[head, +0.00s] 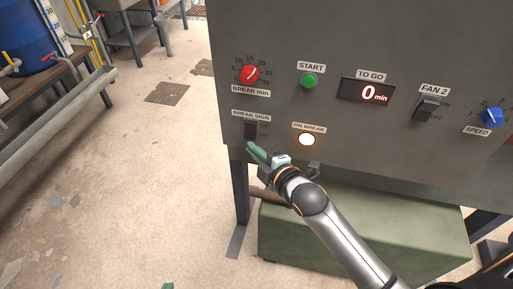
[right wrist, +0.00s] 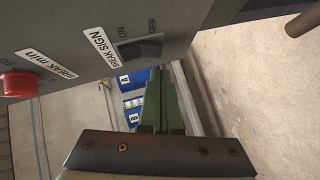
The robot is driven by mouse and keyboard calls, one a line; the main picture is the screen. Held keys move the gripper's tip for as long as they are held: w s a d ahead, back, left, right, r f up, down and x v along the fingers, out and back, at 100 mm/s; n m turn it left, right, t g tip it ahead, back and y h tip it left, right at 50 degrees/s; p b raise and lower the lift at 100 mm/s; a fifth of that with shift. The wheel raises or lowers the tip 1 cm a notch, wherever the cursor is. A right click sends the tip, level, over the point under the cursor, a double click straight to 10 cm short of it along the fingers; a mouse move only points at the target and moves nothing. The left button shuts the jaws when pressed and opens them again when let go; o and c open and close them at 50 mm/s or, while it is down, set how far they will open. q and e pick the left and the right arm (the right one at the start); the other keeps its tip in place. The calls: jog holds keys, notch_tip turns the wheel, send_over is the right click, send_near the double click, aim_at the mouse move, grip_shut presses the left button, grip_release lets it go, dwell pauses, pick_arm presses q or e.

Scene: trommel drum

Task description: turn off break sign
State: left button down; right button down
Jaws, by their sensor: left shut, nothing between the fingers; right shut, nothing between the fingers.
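The BREAK SIGN switch (head: 251,130) is a dark rocker at the lower left of the grey panel. It also shows in the right wrist view (right wrist: 141,48), between its ON and OFF labels. I cannot tell which way it is tipped. The ON BREAK lamp (head: 306,139) beside it glows. My right gripper (head: 253,149) is shut and empty, its green fingertips just below the switch. In the right wrist view its fingers (right wrist: 157,82) look close to the switch; I cannot tell whether they touch. Only a green tip of my left gripper (head: 168,286) shows at the bottom edge, shut.
The panel (head: 300,30) also carries a red BREAK min knob (head: 250,73), green START button (head: 309,80), 0 min display (head: 367,93), FAN 2 switch (head: 426,107) and blue SPEED knob (head: 491,117). A green box (head: 370,235) stands below. Floor at left is mostly clear.

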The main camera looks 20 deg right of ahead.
pick_arm(q)
jog(key=shift+s+a+f, duration=0.1)
jog(key=shift+f, duration=0.2)
pick_arm(e)
jog(key=shift+w+d+f, duration=0.4)
jog(key=shift+w+d, duration=0.25)
jog(key=shift+w, duration=0.2)
